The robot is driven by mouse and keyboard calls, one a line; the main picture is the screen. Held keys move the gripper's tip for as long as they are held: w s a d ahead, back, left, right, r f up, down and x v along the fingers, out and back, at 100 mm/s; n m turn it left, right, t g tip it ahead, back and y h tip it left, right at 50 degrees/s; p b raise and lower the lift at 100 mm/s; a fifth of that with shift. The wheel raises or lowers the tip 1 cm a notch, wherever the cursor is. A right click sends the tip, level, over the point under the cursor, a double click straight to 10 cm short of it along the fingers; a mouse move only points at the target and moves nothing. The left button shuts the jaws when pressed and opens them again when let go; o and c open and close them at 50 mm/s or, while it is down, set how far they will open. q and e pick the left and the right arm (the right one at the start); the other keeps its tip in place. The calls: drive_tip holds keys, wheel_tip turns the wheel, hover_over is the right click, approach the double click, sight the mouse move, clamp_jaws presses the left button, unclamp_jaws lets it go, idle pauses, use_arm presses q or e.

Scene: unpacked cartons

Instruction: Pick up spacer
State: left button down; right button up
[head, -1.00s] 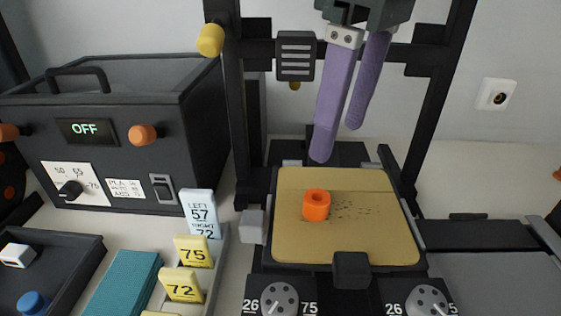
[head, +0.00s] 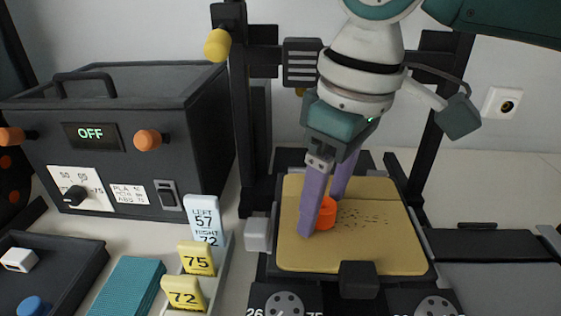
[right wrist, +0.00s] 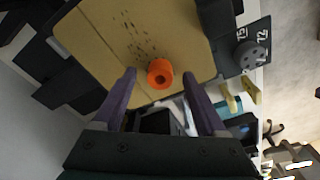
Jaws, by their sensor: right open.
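The spacer (head: 327,213) is a small orange ring-shaped cylinder with a hole. It stands on the tan build plate (head: 372,258), left of a patch of dark specks. My right gripper (head: 322,215) has purple fingers and is lowered over the plate, with the spacer partly hidden behind the nearer finger. In the right wrist view the spacer (right wrist: 160,73) lies just beyond the fingertips, roughly midway between them. The right gripper (right wrist: 160,72) is open, with a gap on either side of the spacer. My left gripper is not in view.
A black frame (head: 246,120) stands around the plate, with a dark clip (head: 358,280) at its front edge. A dark box reading OFF (head: 120,185) stands at left. Yellow number cards (head: 196,258), a teal block (head: 124,287) and a black tray (head: 70,262) lie front left.

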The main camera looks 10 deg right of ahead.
drive_tip(key=shift+c, duration=0.3)
clamp_jaws()
idle(0.4)
